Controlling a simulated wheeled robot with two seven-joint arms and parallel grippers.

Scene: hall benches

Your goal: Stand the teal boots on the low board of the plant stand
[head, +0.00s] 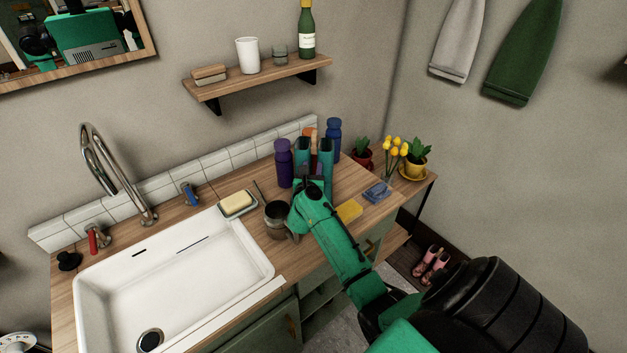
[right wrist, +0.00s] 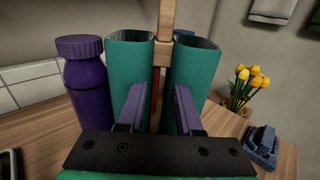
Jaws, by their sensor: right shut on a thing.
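The teal boots (head: 327,160) are upright at the back right of the counter; their open tops show side by side in the right wrist view (right wrist: 131,65). My right gripper (head: 312,182) is at their near side, shut on them, with its purple-padded fingers (right wrist: 158,105) against the shafts. The feet are hidden, so I cannot tell whether the soles touch the counter. The plant stand (head: 431,179) is at the counter's right end with pots on top. Its low board (head: 397,238) shows partly, below and behind my arm. My left gripper is out of view.
A purple bottle (head: 284,163) stands close left of the boots, and a blue bottle (head: 334,137) behind. Yellow flowers (head: 395,150) rise near the stand.

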